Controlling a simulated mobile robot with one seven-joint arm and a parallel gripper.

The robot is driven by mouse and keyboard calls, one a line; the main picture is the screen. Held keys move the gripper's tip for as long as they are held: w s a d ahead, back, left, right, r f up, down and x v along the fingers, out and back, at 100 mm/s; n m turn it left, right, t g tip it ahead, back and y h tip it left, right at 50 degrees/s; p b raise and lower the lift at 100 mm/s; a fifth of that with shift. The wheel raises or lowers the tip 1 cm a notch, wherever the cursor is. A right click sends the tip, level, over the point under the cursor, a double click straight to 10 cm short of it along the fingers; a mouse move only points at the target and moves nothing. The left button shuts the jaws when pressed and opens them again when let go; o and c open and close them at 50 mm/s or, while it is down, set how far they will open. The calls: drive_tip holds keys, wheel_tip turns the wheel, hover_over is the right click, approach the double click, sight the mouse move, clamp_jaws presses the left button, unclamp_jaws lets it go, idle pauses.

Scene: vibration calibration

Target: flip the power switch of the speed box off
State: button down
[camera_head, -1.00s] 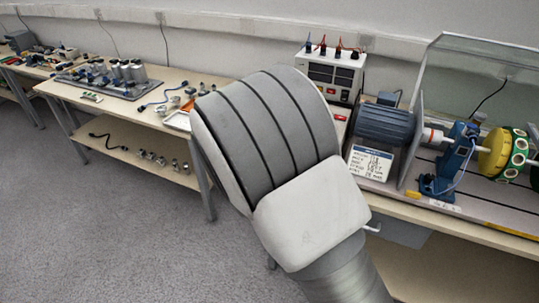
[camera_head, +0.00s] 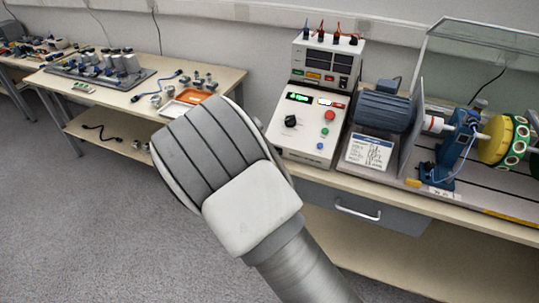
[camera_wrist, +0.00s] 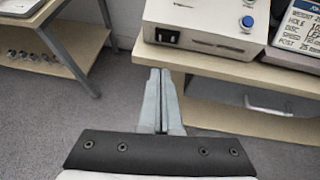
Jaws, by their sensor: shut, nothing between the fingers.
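The speed box (camera_head: 297,140) is a white box with a sloped panel, a green lit display, a black knob and coloured buttons. It stands at the left front of the right bench. Its front face shows in the wrist view, with the black power switch (camera_wrist: 167,37) at the lower left, near the bench edge. I cannot tell the rocker's position. My gripper (camera_wrist: 160,72) is shut and empty, its fingertips below the switch in the picture, apart from it as far as I can see. In the head view my arm hides the gripper.
A motor (camera_head: 384,108) and a yellow disc (camera_head: 497,140) stand to the right of the box, beside a printed card (camera_head: 368,153). A drawer handle (camera_head: 357,213) sticks out below the bench top. Another bench (camera_head: 228,82) is at the left, with open floor between.

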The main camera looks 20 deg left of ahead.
drive_tip(key=w+r+x, duration=0.1)
drive_tip(key=x, duration=0.9)
drive_tip(key=shift+r, duration=0.3)
